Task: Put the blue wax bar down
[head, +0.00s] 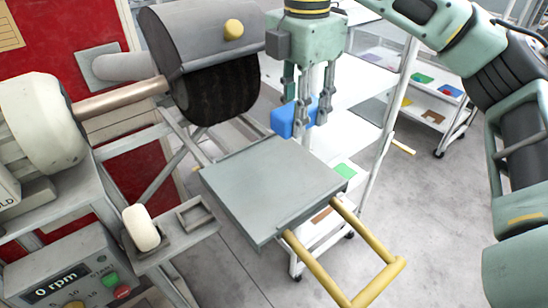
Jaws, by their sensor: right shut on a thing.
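The blue wax bar (284,122) is between the fingers of my right gripper (309,118), which comes down from the top of the head view. The gripper is shut on the bar, and its fingers hide part of it. The bar shows just beyond the far edge of a flat grey plate (270,184). I cannot tell how high the bar is above the surfaces under it. My left gripper is not in view.
A dark brush wheel under a grey hood (205,38) stands left of the gripper. A yellow handle frame (375,278) sticks out at the front. A small tray (195,213) and a control box (75,282) are at lower left. White shelves (350,88) stand behind.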

